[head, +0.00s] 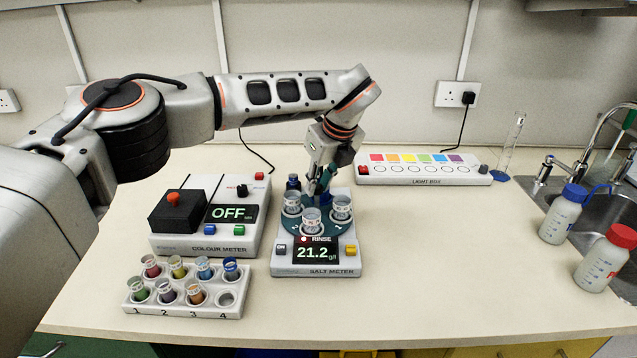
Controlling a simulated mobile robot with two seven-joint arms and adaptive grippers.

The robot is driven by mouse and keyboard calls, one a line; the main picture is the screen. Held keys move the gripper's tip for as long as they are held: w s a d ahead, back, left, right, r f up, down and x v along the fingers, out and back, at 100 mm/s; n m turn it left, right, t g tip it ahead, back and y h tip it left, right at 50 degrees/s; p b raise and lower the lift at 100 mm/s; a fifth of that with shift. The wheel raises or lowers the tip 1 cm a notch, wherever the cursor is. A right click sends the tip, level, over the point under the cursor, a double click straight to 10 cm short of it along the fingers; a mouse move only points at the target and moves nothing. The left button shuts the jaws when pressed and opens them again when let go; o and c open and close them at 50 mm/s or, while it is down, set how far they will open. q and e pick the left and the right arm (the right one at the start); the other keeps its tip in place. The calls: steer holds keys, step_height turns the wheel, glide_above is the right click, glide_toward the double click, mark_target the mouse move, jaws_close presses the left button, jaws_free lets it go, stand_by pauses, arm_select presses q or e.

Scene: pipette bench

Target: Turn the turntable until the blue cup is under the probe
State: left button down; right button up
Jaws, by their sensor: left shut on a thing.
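The dark teal turntable (325,231) sits on the white salt meter (345,268), whose display reads RINSE and 21.2 g/l. Three clear cups stand upright on it: a left cup (291,206), a right cup (341,208) and a front cup (311,221). I cannot tell a blue one among them. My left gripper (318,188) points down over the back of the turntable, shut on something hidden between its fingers. A teal part (328,172) shows beside the fingers; I cannot tell whether it is the probe. My right gripper is not in view.
A colour meter (160,243) reading OFF stands left. In front of it, a white rack (180,311) holds several coloured cups. A light box (420,176) is behind right; bottles (562,215) and a sink are far right. The bench right of the salt meter is clear.

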arm_select(q)
steer(key=shift+d+n, duration=0.1)
steer(key=shift+n, duration=0.5)
steer(key=shift+n+g+y, duration=0.3)
steer(key=shift+n+y, duration=0.1)
steer(key=shift+n, duration=0.1)
steer(key=c, duration=1.8)
jaws_free()
steer(key=shift+c, duration=0.2)
steer(key=v, duration=0.7)
steer(key=shift+r, duration=0.3)
